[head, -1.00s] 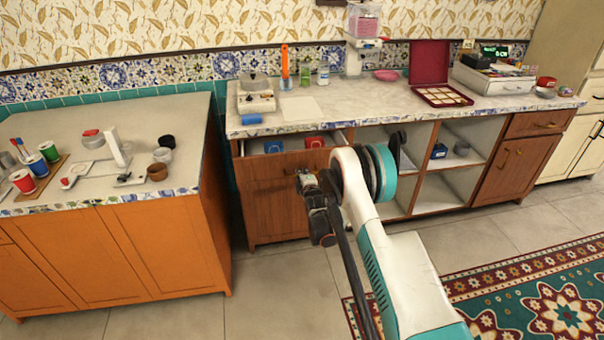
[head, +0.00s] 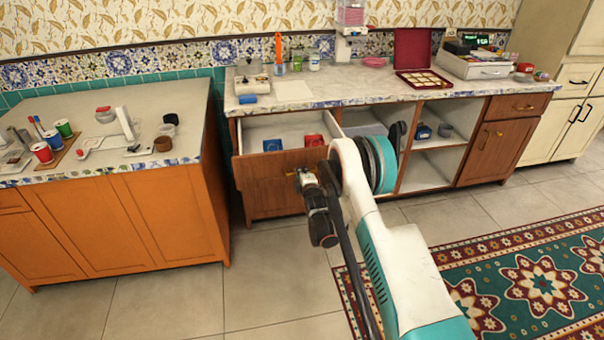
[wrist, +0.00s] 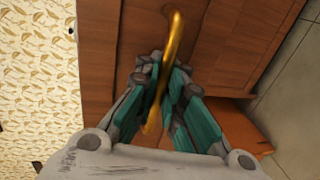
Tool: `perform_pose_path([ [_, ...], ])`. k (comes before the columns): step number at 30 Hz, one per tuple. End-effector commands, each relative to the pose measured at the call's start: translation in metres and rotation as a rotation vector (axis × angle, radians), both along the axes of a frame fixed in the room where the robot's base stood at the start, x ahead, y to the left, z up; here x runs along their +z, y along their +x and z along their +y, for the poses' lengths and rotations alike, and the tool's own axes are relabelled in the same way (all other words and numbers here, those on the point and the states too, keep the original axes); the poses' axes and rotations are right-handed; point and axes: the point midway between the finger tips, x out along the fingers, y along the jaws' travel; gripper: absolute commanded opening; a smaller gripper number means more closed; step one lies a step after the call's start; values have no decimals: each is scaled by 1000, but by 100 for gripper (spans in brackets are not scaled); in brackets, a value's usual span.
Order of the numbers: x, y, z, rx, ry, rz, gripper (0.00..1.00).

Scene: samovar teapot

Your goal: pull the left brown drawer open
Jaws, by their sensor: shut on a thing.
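The left brown drawer (head: 262,166) stands well open under the marble counter. A blue item (head: 272,145) and a red item (head: 313,140) lie inside it. My gripper (head: 302,176) is at the drawer's front in the head view. In the wrist view my gripper (wrist: 160,88) is shut on the drawer's gold handle (wrist: 173,45), with the bar running between its fingers. In the head view the handle is mostly hidden by my gripper, and my arm hides the drawer's right end.
An orange cabinet (head: 120,225) stands at the left with cups and utensils on its top. Open shelves (head: 428,165) and a brown door (head: 500,150) are to the right. The grey floor (head: 270,280) before the drawer is bare; a patterned rug (head: 535,275) lies at right.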

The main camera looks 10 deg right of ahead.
Motion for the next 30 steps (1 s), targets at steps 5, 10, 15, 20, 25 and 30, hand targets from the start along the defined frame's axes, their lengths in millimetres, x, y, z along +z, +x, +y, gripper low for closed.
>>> perform_pose_path([
  [5,1,0,0,0,0,-2,0],
  [10,1,0,0,0,0,-2,0],
  [15,1,0,0,0,0,-1,29],
  [20,0,0,0,0,0,-1,29],
  [25,1,-2,0,0,0,-1,29],
  [30,5,-22,0,0,0,-1,29],
])
